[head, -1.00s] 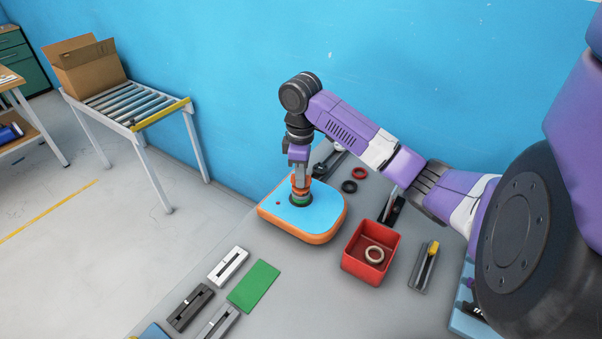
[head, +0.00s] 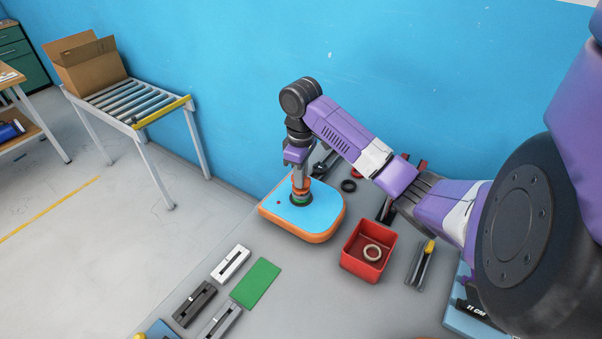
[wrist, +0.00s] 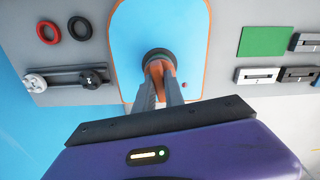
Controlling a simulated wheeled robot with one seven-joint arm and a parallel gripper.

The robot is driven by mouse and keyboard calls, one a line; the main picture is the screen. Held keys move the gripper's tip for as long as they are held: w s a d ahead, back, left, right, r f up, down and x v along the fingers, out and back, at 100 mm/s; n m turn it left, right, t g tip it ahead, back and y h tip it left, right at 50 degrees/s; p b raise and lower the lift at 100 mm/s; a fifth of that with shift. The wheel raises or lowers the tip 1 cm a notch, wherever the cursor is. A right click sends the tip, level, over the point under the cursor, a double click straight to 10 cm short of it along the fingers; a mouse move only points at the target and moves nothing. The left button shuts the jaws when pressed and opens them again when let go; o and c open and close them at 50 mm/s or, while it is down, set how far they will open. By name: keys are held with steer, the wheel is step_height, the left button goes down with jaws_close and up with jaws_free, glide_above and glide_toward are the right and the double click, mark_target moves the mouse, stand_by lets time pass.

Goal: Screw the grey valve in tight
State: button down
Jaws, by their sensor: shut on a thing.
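The inflatable board (head: 323,222), light blue with an orange rim, lies flat on the grey table; it also shows in the wrist view (wrist: 130,40). A dark round fitting (wrist: 157,55) sits on it, with a green ring (head: 301,199) showing in the head view. My gripper (head: 300,180) points down over this fitting. Its two grey fingers (wrist: 160,85) are shut on an orange piece (wrist: 155,68) standing at the fitting. I cannot make out the grey valve itself; the fingers and orange piece cover that spot.
A green mat (head: 256,283) lies in front. A blue wall (head: 200,80) is close behind the table.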

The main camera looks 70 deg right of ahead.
stand_by(0.3)
steer(key=shift+r+m+p, duration=0.1)
steer(key=shift+m+p, duration=0.5)
steer(key=shift+m+p, duration=0.7)
steer(key=shift+m, duration=0.6)
steer(key=shift+a+m, duration=0.1)
steer(key=shift+m, duration=1.7)
